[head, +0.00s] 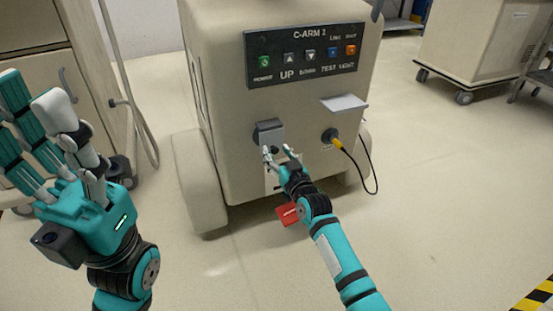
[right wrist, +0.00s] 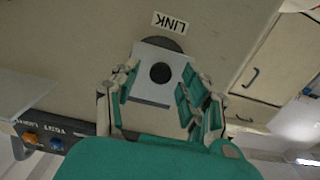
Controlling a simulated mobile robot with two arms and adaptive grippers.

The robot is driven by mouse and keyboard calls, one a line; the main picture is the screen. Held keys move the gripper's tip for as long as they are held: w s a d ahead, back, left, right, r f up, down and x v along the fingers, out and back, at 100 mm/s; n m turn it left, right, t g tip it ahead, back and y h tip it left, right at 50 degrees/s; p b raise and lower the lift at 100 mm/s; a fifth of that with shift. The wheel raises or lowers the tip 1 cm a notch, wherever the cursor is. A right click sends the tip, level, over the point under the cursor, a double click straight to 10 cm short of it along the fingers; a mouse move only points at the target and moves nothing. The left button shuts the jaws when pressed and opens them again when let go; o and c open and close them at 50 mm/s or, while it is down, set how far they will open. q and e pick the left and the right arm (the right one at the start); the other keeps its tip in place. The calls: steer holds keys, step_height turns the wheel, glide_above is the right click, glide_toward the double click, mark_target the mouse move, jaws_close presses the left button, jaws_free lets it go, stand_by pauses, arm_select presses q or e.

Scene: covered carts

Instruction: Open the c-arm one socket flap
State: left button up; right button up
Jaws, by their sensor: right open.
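The C-arm 1 cart (head: 222,60) is a beige unit with a dark button panel (head: 305,55) on its front. A grey square flap (head: 268,135) covers a dark round socket on its left side. In the right wrist view the flap (right wrist: 146,77) has a dark round spot and lies in front of a dark disc, beside a LINK label (right wrist: 170,23). My right gripper (head: 278,152) is open, with its fingers at the flap's lower part; in the wrist view the fingers (right wrist: 158,98) flank the flap. Contact is unclear. My left gripper (head: 45,130) is open and empty at the left.
A second socket (head: 330,135) to the right holds a yellow plug with a black cable, under a raised white plate (head: 344,102). Cabinets stand left; another cart (head: 480,45) stands back right.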

steer(key=shift+w+a, duration=0.15)
steer(key=shift+w, duration=0.3)
steer(key=shift+r, duration=0.1)
steer(key=shift+c, duration=0.2)
jaws_close()
